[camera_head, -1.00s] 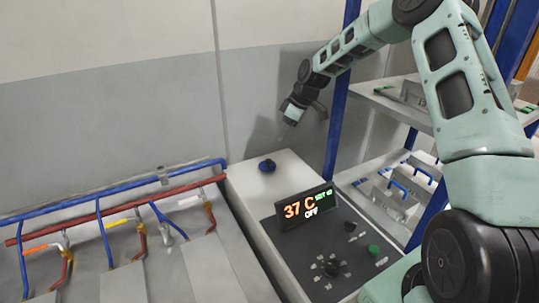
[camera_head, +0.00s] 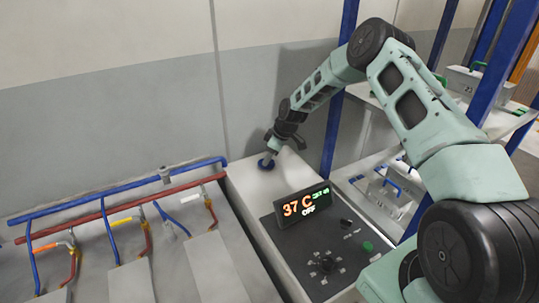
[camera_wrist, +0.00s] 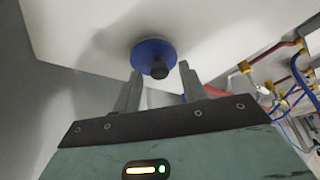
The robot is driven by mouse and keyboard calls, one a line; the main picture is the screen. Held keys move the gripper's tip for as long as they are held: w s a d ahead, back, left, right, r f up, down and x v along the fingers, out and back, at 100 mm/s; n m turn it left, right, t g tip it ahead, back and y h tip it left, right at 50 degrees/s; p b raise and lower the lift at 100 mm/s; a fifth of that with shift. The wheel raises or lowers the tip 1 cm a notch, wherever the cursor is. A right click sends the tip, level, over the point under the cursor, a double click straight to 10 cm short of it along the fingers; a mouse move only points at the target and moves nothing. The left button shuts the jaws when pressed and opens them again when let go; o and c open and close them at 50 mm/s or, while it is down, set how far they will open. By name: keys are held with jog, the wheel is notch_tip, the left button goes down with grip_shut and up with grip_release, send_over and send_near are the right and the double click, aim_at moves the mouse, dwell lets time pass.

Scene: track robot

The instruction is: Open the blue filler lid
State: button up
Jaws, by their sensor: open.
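The blue filler lid (camera_head: 266,163) is a round blue disc on the white top of the machine, near its back end. I cannot tell whether the fingers touch the knob. The lid lies flat on the surface.
Blue and red pipes (camera_head: 120,205) run at left. A blue-framed shelf (camera_head: 333,130) stands at right; a grey wall is behind.

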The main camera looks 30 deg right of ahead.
jog(key=shift+c, duration=0.3)
grip_shut()
jog(key=shift+w+g+b, duration=0.35)
jog(key=shift+g+b, duration=0.05)
jog(key=shift+b, duration=0.3)
jog(key=w+g+b, duration=0.1)
jog(key=r+g+b, duration=0.1)
jog(key=g+b, duration=0.1)
jog(key=shift+w+m, duration=0.3)
jog(key=shift+w, duration=0.05)
jog(key=shift+w+r+g+b, duration=0.1)
jog(key=shift+r+g+b, duration=0.2)
jog(key=shift+b, duration=0.3)
jog(key=shift+o, duration=0.3)
grip_release()
jog(key=shift+r, duration=0.1)
